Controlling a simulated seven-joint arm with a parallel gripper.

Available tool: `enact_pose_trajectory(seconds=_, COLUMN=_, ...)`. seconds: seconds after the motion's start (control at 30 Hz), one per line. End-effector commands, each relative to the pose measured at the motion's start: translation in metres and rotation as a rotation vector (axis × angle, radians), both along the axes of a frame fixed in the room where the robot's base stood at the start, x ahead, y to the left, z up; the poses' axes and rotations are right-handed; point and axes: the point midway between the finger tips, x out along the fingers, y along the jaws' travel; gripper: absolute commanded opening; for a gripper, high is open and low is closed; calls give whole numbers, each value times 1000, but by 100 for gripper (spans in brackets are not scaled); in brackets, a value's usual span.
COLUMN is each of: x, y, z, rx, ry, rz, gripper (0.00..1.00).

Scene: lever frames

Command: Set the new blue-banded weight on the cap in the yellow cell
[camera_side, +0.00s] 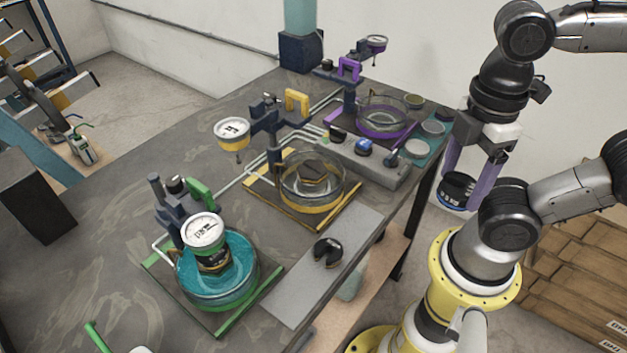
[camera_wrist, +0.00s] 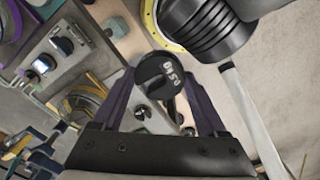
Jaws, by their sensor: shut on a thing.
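My gripper (camera_side: 470,195) is at the right, beyond the table edge, its purple fingers shut on a dark weight (camera_side: 457,188) with a blue band near its base. The wrist view shows the weight's round black top, with pale lettering, between the fingers (camera_wrist: 157,85). The yellow cell (camera_side: 313,205) is a glass bowl with a yellow band on a yellow-edged base, left of my gripper. A dark, faceted piece (camera_side: 313,172) sits inside it; I cannot tell whether this is the cap. A white-topped, yellow-banded disc (camera_side: 232,130) is on the lever stand beside the bowl.
A green cell (camera_side: 215,300) with teal liquid stands at the front, a purple cell (camera_side: 383,125) behind. A grey control box (camera_side: 365,160) with knobs lies between the yellow cell and my gripper. A black slotted weight (camera_side: 327,252) lies on a grey plate (camera_side: 290,295).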

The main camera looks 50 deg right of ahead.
Motion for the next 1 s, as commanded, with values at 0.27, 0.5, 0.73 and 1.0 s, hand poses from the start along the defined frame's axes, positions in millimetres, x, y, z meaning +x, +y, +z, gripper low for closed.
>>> enact_pose_trajectory(seconds=0.27, x=0, y=0, z=1, rx=1, ry=-2, rz=3, gripper=0)
enact_pose_trajectory(seconds=0.5, x=29, y=10, z=22, rx=0, ry=-1, rz=51, gripper=0)
enact_pose_trajectory(seconds=0.73, x=97, y=27, z=54, rx=-1, ry=2, rz=72, gripper=0)
enact_pose_trajectory(seconds=1.0, x=186, y=38, z=63, rx=0, ry=1, rz=62, gripper=0)
